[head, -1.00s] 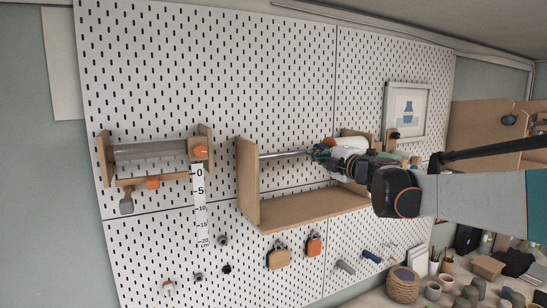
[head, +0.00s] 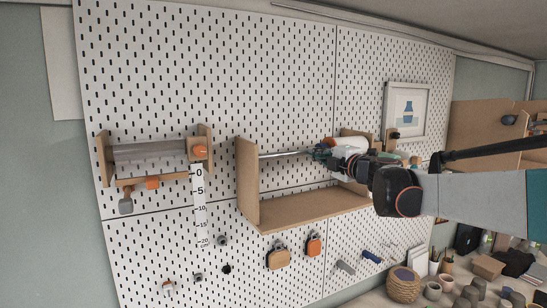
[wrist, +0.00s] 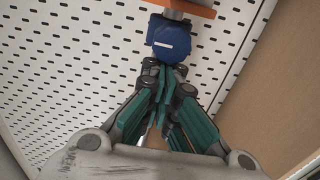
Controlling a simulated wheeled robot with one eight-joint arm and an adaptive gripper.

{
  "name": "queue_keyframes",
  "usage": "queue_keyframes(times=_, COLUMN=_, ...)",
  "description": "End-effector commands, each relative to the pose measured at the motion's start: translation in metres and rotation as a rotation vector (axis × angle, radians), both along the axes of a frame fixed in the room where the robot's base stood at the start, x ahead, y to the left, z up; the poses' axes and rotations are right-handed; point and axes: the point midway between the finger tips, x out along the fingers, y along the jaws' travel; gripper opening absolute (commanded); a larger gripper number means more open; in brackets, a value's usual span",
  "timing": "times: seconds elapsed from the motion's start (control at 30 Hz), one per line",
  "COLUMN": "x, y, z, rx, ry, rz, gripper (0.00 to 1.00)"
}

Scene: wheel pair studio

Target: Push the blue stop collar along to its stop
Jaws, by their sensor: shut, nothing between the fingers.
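The blue stop collar (wrist: 172,38) shows at the top of the wrist view, with a small white mark on its face. It sits just ahead of my gripper (wrist: 165,68), whose teal-sided fingers are closed together and empty. The fingertips are at the collar's near edge; I cannot tell whether they touch it. An orange part (wrist: 192,7) lies just beyond the collar. In the head view my gripper (head: 321,153) is at the right part of a metal rod (head: 284,155), and I cannot make out the collar there.
The rod runs from the left wall of a wooden bracket (head: 248,180) on a white pegboard (head: 240,70). A roller holder (head: 150,152) and a scale strip (head: 200,205) are to the left. Padlock-shaped items (head: 279,257) hang below. A framed picture (head: 408,108) hangs at right.

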Motion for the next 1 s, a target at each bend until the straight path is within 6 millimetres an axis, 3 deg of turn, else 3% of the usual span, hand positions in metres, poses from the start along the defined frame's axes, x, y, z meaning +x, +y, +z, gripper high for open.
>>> queue_keyframes(times=0.37, x=-0.008, y=0.009, z=0.000, rx=0.000, ry=0.000, rz=0.001, gripper=0.00)
queue_keyframes(times=1.0, x=-0.070, y=-0.018, z=0.000, rx=0.000, ry=0.000, rz=-0.001, gripper=0.00)
